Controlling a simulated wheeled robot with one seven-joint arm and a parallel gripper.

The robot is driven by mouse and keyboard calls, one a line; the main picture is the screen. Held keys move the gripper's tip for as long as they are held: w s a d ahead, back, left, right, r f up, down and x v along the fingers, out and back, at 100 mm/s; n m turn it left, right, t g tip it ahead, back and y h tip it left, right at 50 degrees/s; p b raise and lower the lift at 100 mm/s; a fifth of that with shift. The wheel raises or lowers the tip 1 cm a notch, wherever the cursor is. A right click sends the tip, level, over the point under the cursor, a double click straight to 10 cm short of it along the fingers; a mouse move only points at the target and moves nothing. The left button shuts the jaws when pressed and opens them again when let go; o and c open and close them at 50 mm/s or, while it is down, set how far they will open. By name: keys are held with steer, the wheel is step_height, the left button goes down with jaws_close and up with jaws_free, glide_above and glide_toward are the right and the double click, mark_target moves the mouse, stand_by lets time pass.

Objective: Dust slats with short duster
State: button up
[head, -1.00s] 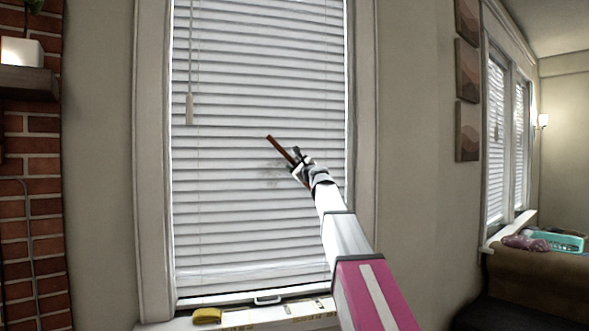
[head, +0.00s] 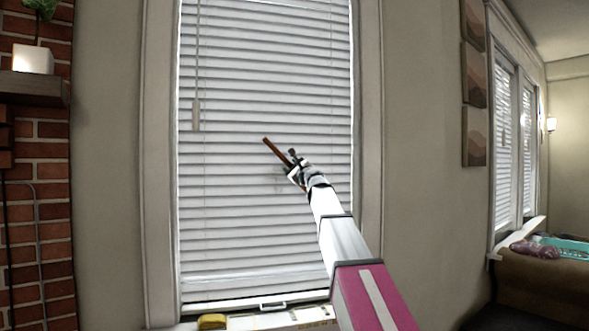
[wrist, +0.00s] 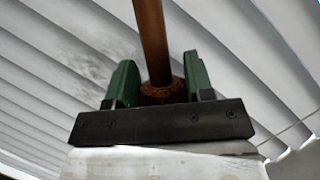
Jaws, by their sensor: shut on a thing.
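My gripper (head: 295,163) is in front of the blind slats (head: 235,215), right of their middle. It is shut on the brown wooden handle of the short duster (head: 275,148), which points up and left in the head view. In the wrist view, my gripper's green fingers (wrist: 158,68) stand on both sides of the duster handle (wrist: 151,35). A grey dust smudge (wrist: 95,68) lies on the slats left of the handle in the wrist view. In the head view only a faint mark shows just below my gripper.
A yellow item (head: 212,322) lies on the window sill (head: 280,321) below the blind. A pull cord with a tassel (head: 196,115) hangs at the blind's left. A brick fireplace (head: 40,235) stands at left. Framed pictures (head: 474,75) hang on the right wall.

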mark_target(301, 155)
steer(key=shift+s+a, duration=0.2)
steer(key=shift+a, duration=1.45)
